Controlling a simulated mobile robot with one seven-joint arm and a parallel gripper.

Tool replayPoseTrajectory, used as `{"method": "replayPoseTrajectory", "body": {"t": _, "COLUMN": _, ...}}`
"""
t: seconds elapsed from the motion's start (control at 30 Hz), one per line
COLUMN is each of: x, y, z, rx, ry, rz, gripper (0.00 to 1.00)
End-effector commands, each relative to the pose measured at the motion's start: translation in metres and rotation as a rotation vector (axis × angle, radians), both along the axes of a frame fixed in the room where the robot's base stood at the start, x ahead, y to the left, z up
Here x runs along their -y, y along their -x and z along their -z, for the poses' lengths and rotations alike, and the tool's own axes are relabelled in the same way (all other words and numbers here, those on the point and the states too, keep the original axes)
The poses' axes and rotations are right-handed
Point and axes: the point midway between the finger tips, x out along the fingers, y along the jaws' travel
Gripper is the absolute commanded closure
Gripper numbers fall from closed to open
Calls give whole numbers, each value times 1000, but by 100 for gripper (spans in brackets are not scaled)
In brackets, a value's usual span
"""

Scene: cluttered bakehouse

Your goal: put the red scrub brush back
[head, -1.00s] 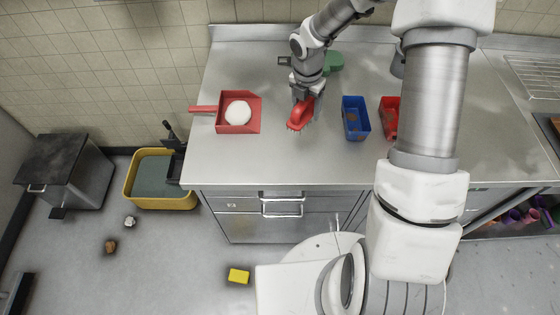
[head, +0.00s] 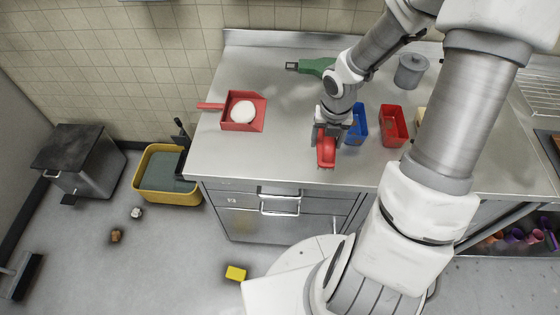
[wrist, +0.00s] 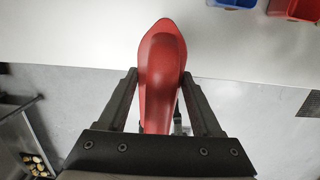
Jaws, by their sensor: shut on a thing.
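The red scrub brush (head: 326,152) is in my gripper (head: 327,136), near the front edge of the steel counter, in front of the blue bin. In the wrist view the brush's red handle (wrist: 162,70) lies between the two fingers of my gripper (wrist: 163,100), which are shut on it. Whether the brush touches the counter cannot be told. A blue bin (head: 360,113) and a red bin (head: 393,126) stand on the counter behind and to the right of the brush; their near edges show at the top of the wrist view.
A red dustpan (head: 228,124) with a white round thing (head: 243,112) lies on the counter at left. A yellow bucket (head: 168,197) and yellow block (head: 236,273) are on the floor. The counter's middle is clear.

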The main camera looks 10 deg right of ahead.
Motion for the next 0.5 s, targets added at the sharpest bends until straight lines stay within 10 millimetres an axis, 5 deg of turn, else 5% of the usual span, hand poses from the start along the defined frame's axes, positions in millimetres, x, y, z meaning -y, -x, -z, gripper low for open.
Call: {"method": "replayPoseTrajectory", "body": {"t": 0.5, "x": -66, "y": -44, "z": 49, "rx": -1, "ry": -1, "rz": -8, "gripper": 78}}
